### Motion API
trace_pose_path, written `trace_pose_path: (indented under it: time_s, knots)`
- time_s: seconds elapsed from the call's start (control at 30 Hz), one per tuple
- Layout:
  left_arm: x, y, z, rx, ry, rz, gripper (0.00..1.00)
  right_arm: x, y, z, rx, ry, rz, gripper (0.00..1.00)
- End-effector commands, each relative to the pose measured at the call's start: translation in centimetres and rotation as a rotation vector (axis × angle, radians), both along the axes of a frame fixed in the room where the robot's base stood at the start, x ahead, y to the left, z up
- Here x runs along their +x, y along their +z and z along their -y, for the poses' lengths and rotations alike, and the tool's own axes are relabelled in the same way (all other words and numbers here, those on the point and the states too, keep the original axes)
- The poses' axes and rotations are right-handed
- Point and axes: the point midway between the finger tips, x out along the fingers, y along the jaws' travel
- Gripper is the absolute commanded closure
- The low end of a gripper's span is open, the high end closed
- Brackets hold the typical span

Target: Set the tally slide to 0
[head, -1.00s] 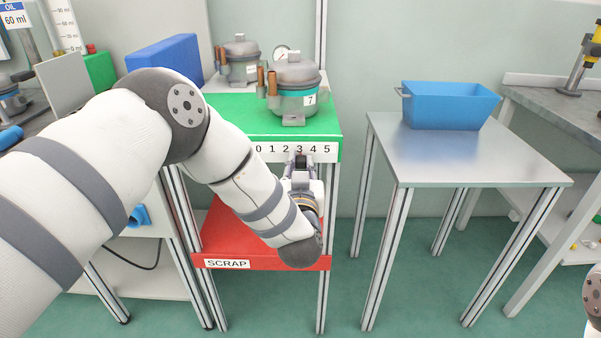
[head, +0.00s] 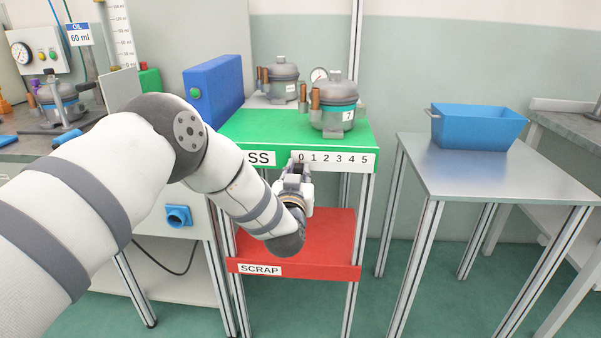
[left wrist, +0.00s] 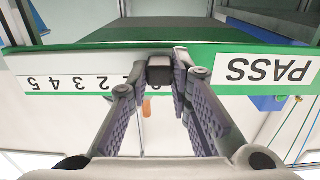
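The tally strip (head: 335,162) is a white scale marked 0 to 5 on the green shelf's front edge; it shows upside down in the left wrist view (left wrist: 60,84). The tally slide (left wrist: 160,70) is a small black block at the strip, between my left fingertips. My left gripper (head: 297,168) is closed around it, just below the 0 in the head view. In the wrist view the fingers and block hide the low end of the scale, so the exact alignment is unclear. My right gripper is not in view.
A compressor marked 7 (head: 333,110) stands on the green PASS shelf (head: 245,125), another pot behind it. The red SCRAP shelf (head: 325,240) is below. A metal table (head: 480,175) with a blue bin (head: 478,128) stands right, across a gap.

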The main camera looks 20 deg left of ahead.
Motion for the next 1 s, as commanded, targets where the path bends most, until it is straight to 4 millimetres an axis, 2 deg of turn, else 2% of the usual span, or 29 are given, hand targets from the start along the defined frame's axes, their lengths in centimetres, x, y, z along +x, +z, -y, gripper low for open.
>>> trace_pose_path:
  time_s: [0.03,0.1,0.43,0.57,0.8,1.0]
  knots:
    - [0.0,0.0,-0.4,0.002,0.009,0.002,0.72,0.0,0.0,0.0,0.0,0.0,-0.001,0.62]
    - [0.0,0.0,-0.4,0.002,0.009,0.002,0.6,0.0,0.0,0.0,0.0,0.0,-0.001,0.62]
    - [-0.4,0.0,-0.1,0.002,0.005,0.002,0.6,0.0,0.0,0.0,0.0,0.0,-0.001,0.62]
    - [-3.0,0.0,0.7,0.002,0.004,-0.001,0.6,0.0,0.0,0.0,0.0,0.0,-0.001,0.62]
    - [-9.1,0.0,2.4,0.003,0.004,-0.001,0.6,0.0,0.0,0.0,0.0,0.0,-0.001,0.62]
    - [-11.4,0.0,2.9,0.002,0.007,0.003,0.6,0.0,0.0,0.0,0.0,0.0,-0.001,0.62]
